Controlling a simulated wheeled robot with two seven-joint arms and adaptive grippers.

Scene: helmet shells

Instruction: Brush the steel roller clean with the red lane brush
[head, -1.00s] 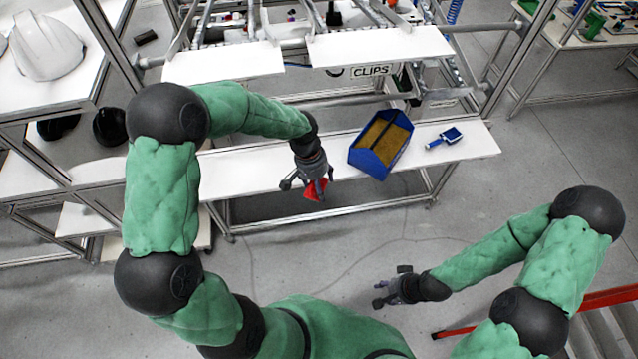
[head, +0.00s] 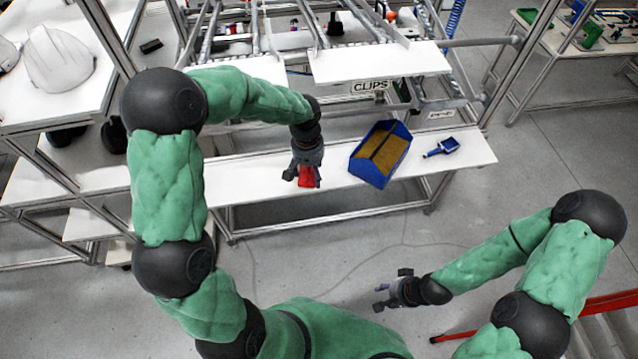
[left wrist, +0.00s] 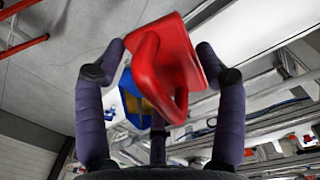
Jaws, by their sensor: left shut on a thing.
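My left gripper (head: 304,180) is shut on the red lane brush (head: 306,174), over the front edge of the white lower shelf (head: 240,182). In the left wrist view the brush (left wrist: 166,70) sits between the fingers, with its looped red handle towards the camera. Its bristles are hidden. Grey steel lane bars (head: 313,22) run across the rack above; I cannot tell which part is the steel roller. My right gripper (head: 386,296) is open and empty above the grey floor, away from the shelf.
A blue bin (head: 362,170) with a yellowish-brown inside stands on the lower shelf, right of the brush. A small blue tool (head: 441,147) lies further right. The upper white ledge (head: 380,65) overhangs behind. White helmet shells (head: 58,60) are at the upper left.

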